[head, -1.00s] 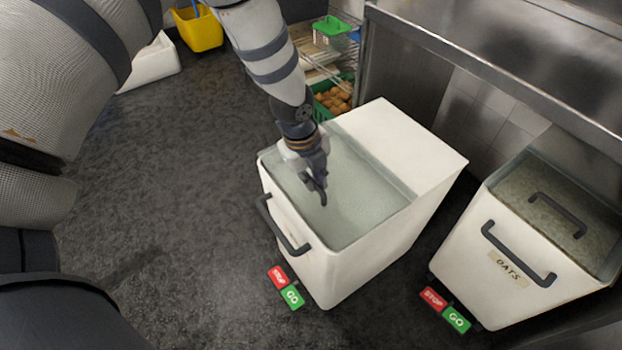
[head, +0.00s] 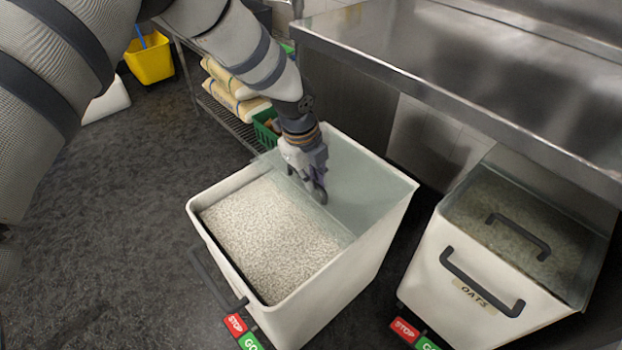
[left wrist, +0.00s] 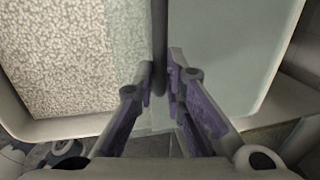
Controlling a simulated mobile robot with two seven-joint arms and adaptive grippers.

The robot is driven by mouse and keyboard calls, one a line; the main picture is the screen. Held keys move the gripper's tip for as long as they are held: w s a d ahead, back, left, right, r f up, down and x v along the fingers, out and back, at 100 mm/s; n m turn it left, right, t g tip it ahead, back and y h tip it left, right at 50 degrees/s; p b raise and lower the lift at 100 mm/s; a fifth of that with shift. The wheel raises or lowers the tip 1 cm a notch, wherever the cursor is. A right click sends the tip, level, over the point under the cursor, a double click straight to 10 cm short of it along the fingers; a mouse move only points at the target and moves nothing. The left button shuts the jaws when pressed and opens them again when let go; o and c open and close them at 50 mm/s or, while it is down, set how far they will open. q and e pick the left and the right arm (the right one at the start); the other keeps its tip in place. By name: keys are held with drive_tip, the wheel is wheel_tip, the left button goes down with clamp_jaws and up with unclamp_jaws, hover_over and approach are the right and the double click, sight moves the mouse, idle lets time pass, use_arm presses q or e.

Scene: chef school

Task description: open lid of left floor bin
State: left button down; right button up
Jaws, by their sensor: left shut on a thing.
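The left floor bin (head: 345,280) is a white tub with its front part uncovered, showing pale grain (head: 265,235) inside. Its clear, greenish lid (head: 365,185) lies over the rear part. My left gripper (head: 318,192) is over the lid's front part, pointing down. In the left wrist view, the fingers of my left gripper (left wrist: 160,78) are closed around the lid's dark bar handle (left wrist: 160,35). In the head view the gripper hides most of that handle. My right gripper is not in view.
A second white bin labelled OATS (head: 470,300), with its clear lid on, stands to the right. A steel counter (head: 450,75) overhangs behind both bins. A wire shelf with sacks (head: 235,90) and a yellow bucket (head: 150,62) are at the back. Floor at left is clear.

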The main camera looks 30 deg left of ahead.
use_arm(q)
drive_tip(key=shift+s, duration=0.15)
drive_tip(key=c, duration=1.7)
unclamp_jaws()
drive_tip(key=shift+o, duration=0.2)
wheel_tip(320, 180, up, 12)
drive_tip(key=s, duration=0.2)
drive_tip(key=shift+a+f, duration=0.15)
drive_tip(key=shift+a, duration=0.3)
